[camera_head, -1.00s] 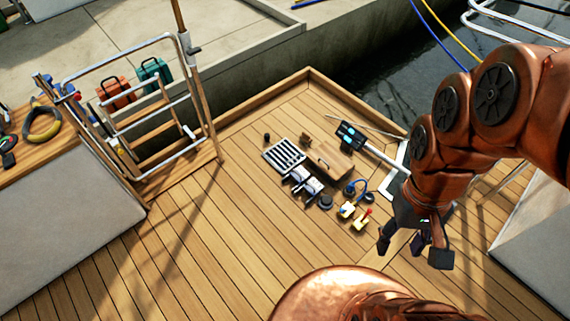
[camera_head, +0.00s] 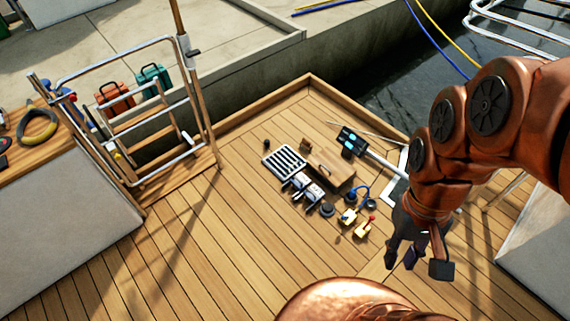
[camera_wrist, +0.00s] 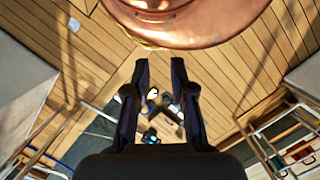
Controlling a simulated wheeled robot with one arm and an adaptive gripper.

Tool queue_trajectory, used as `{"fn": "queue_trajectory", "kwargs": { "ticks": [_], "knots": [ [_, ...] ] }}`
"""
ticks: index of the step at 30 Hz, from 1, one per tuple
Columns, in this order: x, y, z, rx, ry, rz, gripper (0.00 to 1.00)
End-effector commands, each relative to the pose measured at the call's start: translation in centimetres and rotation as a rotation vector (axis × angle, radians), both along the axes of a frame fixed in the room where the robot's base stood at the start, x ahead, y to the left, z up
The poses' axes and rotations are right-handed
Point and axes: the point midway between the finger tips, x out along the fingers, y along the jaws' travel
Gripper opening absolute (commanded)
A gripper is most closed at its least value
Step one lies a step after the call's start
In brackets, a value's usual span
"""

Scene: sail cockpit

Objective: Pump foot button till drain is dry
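A slatted grate (camera_head: 284,161) that looks like the drain lies flat on the wooden deck; whether it holds water is too small to tell. A dark round piece (camera_head: 327,210), possibly the foot button, sits on the deck to its lower right. Two grey-white blocks with dark parts (camera_head: 303,186) stand between them; I cannot tell whether one is a pedal. My gripper (camera_head: 415,262) hangs at the right, apart from these things, with its fingers spread and empty. In the wrist view my gripper (camera_wrist: 160,75) is also open, with small deck items showing between its fingers.
A wooden box (camera_head: 331,168), a yellow piece with a red knob (camera_head: 365,227) and a long-handled black-headed tool (camera_head: 352,141) lie close around the grate. A metal ladder gate (camera_head: 130,120) stands at left. Clear deck (camera_head: 200,250) lies in front.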

Motion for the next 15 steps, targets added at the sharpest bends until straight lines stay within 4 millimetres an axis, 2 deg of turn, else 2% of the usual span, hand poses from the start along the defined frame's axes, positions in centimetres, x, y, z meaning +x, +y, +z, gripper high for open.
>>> {"fn": "queue_trajectory", "kwargs": {
  "ticks": [1,6,15],
  "knots": [
    [0.0,0.0,0.0,0.0,0.0,0.0,0.15],
    [0.0,0.0,-0.01,0.0,0.0,0.0,0.0],
    [0.0,0.0,0.0,0.0,0.0,0.0,0.0]
  ]
}}
